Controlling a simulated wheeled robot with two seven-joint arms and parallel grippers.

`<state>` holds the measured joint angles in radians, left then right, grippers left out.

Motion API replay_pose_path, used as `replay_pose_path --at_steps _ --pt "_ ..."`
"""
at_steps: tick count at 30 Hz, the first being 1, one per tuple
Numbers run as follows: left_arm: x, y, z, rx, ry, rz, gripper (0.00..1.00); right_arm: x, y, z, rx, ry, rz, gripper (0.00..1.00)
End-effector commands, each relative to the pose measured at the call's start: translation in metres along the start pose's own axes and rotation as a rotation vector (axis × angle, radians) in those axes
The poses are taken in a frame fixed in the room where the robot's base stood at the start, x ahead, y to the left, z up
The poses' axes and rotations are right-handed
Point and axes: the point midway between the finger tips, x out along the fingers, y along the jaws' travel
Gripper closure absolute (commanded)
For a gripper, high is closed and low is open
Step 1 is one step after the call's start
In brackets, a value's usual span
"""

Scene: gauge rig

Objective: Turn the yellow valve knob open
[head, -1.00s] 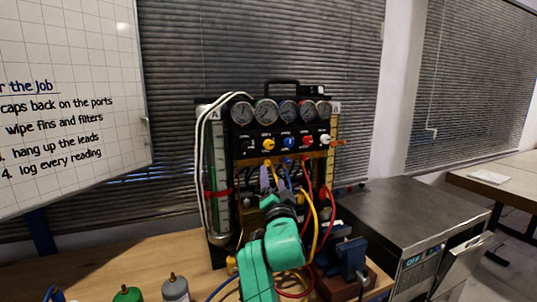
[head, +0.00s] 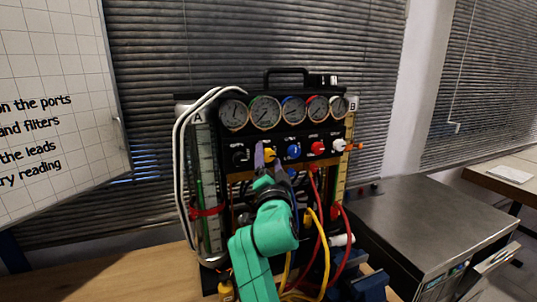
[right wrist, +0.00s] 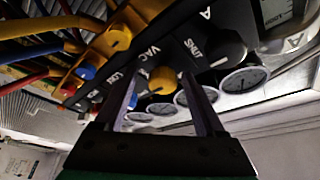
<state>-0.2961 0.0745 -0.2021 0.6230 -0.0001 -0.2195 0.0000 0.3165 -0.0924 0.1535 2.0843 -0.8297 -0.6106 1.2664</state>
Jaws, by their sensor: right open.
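The yellow valve knob (head: 270,153) is on the black panel of the gauge rig, between a black knob (head: 240,155) and a blue knob (head: 293,151). My right gripper (head: 264,160) is up at the panel and partly covers the yellow knob. In the right wrist view the yellow knob (right wrist: 162,80) shows between the two open fingers (right wrist: 160,88), with a gap on each side. I cannot tell how far the fingertips reach along its sides. My left gripper is not in view.
A row of gauges (head: 265,113) sits above the knobs. Red and white knobs (head: 317,147) are to the right. Yellow and red hoses (head: 323,240) hang close to my right arm. A metal box (head: 430,225) stands right.

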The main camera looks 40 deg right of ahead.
Motion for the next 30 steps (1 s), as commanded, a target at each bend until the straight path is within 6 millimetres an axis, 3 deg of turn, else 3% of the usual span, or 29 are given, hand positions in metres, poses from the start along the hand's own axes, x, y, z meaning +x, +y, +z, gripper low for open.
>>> replay_pose_path --at_steps 3,9,22,30 --pt "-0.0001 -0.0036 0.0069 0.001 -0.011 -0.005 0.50 -0.0001 0.0001 0.0002 0.000 0.000 0.000 0.28" --pt "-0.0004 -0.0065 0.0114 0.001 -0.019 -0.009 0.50 -0.0001 -0.0002 0.0002 0.000 0.000 -0.001 1.00" --pt "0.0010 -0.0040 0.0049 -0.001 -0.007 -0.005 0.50 -0.0001 -0.0002 -0.0002 -0.035 0.002 -0.017 1.00" --pt "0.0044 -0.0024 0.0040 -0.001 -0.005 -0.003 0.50 -0.0001 0.0002 -0.0008 -0.172 0.004 -0.076 1.00"
